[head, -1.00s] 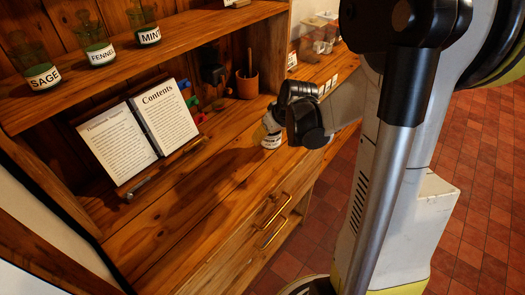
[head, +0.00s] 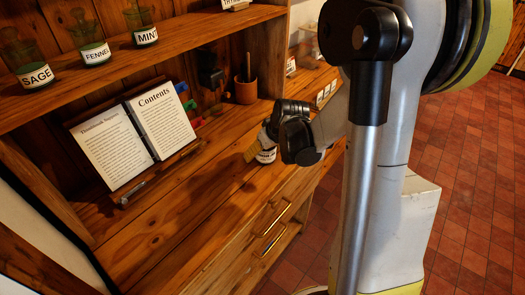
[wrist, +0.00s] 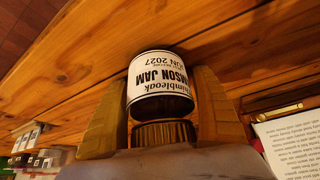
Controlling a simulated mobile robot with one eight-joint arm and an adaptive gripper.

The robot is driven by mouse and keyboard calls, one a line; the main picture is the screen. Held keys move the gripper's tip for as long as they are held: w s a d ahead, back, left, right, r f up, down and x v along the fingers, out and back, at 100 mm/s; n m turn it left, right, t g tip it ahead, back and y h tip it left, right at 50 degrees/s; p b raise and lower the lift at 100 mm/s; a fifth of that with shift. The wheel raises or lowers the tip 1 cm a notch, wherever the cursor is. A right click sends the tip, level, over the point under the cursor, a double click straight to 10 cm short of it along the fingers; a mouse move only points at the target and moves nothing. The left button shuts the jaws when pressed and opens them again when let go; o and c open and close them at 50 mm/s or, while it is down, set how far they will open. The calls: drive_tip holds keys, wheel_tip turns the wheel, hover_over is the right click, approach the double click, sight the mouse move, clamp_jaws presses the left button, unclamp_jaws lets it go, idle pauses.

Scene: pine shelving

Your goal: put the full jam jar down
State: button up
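The jam jar (head: 266,156) stands upright on the wooden counter, near its front edge. In the wrist view the jar (wrist: 158,82) appears upside down, with a white label reading damson jam, Jun 2027, and a gold lid facing my palm. My gripper (head: 258,150) is over the jar from above. Its yellow fingers (wrist: 160,90) stand on both sides of the jar. One finger shows splayed to the left of the jar in the head view, so the gripper looks open. Contact on the far side is hidden, and the jar's contents are hard to make out.
An open book (head: 140,134) on a stand is left on the counter, with a brown pot (head: 246,90) behind the jar. Labelled herb jars (head: 96,53) line the shelf above. Drawer handles (head: 273,243) are below the counter edge. Bare counter lies between book and jar.

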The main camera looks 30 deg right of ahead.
drive_tip(key=shift+r, duration=0.35)
drive_tip(key=p+v, duration=0.5)
drive_tip(key=v, duration=0.6)
drive_tip(key=s+a+r, duration=0.4)
drive_tip(key=s+a, duration=0.2)
drive_tip(key=a, duration=0.2)
drive_tip(key=s+a+r+t, duration=0.1)
drive_tip(key=s+a+r, duration=0.3)
drive_tip(key=s+a, duration=0.3)
drive_tip(key=shift+s+a+r, duration=0.2)
drive_tip(key=shift+a+r, duration=0.2)
drive_tip(key=shift+a, duration=0.1)
